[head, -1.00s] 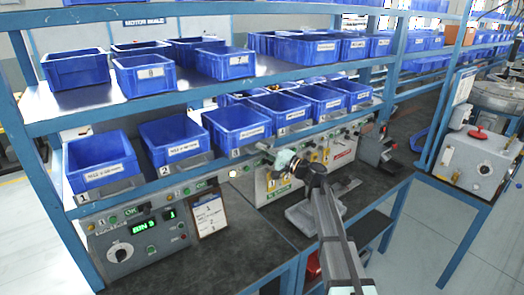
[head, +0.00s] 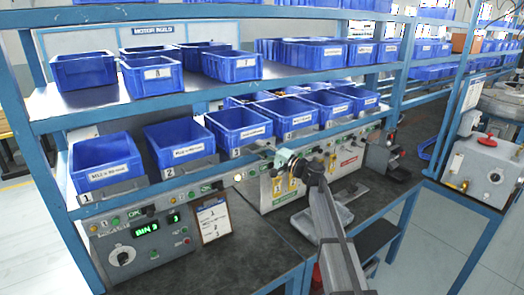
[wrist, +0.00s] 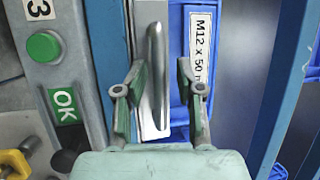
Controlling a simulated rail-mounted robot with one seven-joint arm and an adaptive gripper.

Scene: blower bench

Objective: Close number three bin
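The number three bin (head: 238,128) is a blue open-topped bin with a white label, in the lower shelf row above a "3" mark. In the wrist view its blue front (wrist: 177,60) and a label reading "M12 x 50" show close up, with an upright metal handle bar (wrist: 156,75) on a pale plate beside the label. My gripper (wrist: 160,90) is open, with one finger on each side of the bar's lower end. I cannot tell whether either finger touches it. In the head view my gripper (head: 284,158) is in front of the shelf edge, just right of and below the bin.
A green button (wrist: 43,47) and an OK plate (wrist: 65,104) are on the rail left of my gripper. Neighbouring blue bins (head: 180,142) line the shelf. A control box (head: 140,240) reads "BIN 3". A clipboard (head: 212,218) stands beside it.

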